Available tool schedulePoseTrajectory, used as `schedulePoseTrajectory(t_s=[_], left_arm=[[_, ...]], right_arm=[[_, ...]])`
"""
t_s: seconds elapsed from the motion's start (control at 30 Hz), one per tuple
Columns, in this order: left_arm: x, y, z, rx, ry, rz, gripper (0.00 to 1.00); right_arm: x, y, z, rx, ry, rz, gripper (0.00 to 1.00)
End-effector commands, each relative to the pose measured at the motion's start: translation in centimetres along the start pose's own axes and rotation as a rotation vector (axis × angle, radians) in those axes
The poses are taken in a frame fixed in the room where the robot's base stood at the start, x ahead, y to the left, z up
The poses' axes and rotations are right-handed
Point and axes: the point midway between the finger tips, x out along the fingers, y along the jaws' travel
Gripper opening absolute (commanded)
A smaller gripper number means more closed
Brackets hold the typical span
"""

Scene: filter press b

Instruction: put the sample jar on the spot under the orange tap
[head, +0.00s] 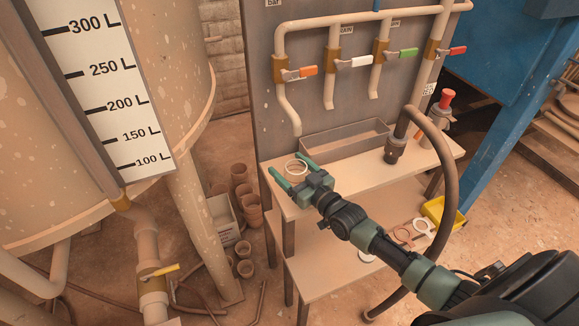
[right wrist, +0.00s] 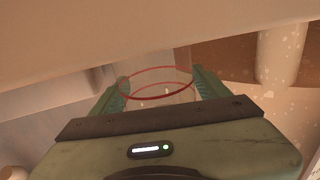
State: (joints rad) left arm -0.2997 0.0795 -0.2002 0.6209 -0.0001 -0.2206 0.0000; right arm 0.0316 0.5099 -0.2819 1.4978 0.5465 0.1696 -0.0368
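The orange-handled tap (head: 300,73) is the leftmost on the panel, and its spout ends above the bench's left end. Whether the jar's base rests on the bench is hidden. The spot under the tap cannot be made out. My left gripper is out of view.
White (head: 354,62), green (head: 402,53) and red (head: 451,51) tap handles follow to the right. A grey trough (head: 345,147) stands behind on the bench (head: 345,175). A dark hose (head: 445,160) arches at the right. A large tank (head: 160,60) stands left.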

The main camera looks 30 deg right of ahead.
Motion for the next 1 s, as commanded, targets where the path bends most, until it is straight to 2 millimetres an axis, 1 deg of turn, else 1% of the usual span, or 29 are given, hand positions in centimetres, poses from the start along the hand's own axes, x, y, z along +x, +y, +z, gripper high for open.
schedulePoseTrajectory(t_s=[0.27,0.4,0.47,0.57,0.8,0.9,1.0], left_arm=[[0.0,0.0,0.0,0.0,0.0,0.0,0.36],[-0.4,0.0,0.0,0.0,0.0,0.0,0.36],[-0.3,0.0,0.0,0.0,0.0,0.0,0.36],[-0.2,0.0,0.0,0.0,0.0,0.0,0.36],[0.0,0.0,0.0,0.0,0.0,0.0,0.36],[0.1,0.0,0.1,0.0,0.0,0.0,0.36],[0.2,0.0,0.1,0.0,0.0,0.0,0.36]], right_arm=[[0.0,0.0,-0.1,0.0,0.0,0.0,0.81],[-0.2,0.0,-0.5,0.0,-0.001,0.0,0.81],[-0.9,0.0,-0.2,0.001,-0.003,0.0,0.81],[-2.7,-0.1,-0.2,0.001,-0.004,-0.001,0.81],[-7.9,0.0,-0.1,0.0,-0.004,0.0,0.81],[-9.6,0.0,-0.2,0.0,-0.003,-0.001,0.81],[-10.9,0.0,-0.2,0.0,-0.003,0.0,0.81]])
